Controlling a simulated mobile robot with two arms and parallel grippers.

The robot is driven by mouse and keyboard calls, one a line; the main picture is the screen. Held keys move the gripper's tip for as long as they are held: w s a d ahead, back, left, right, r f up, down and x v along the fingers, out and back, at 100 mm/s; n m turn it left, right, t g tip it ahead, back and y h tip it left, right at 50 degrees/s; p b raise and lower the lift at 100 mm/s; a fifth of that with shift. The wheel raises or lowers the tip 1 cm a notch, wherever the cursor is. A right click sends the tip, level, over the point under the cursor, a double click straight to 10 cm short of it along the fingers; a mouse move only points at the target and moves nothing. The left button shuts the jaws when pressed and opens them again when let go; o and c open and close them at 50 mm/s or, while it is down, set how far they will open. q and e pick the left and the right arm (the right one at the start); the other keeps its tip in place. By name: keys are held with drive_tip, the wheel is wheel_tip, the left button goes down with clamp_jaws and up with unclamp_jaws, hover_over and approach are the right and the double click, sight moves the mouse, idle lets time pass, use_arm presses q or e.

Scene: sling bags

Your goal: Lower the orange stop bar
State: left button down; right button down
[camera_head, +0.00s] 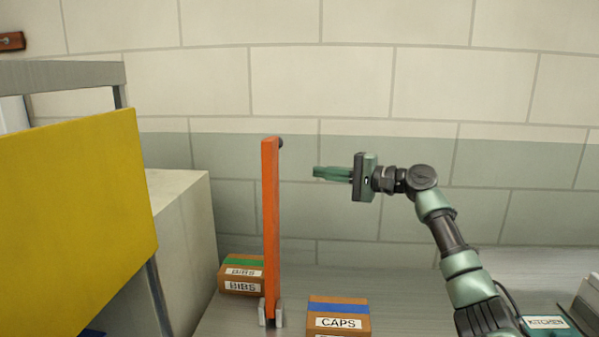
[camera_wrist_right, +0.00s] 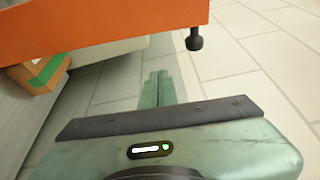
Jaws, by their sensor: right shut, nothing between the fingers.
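The orange stop bar (camera_head: 270,225) stands upright in the head view, its foot in a grey bracket (camera_head: 271,315) on the counter. A dark knob (camera_head: 281,143) sticks out near its top. In the right wrist view the bar (camera_wrist_right: 100,25) crosses the upper left, with the knob (camera_wrist_right: 194,40) below its end. My right gripper (camera_head: 315,172) is shut and empty, to the right of the bar's upper part and a little below the knob. Its fingers (camera_wrist_right: 158,85) point toward the bar and look apart from it. My left gripper is not in view.
A box marked BIBS (camera_head: 241,274) stands behind and left of the bar's foot. A box marked CAPS (camera_head: 338,316) stands to its right. A yellow panel (camera_head: 75,220) and a pale block (camera_head: 180,240) fill the left.

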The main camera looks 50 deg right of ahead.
drive_tip(key=w+a+p, duration=0.6)
drive_tip(key=shift+w, duration=0.4)
idle(0.3)
drive_tip(key=shift+a, duration=0.1)
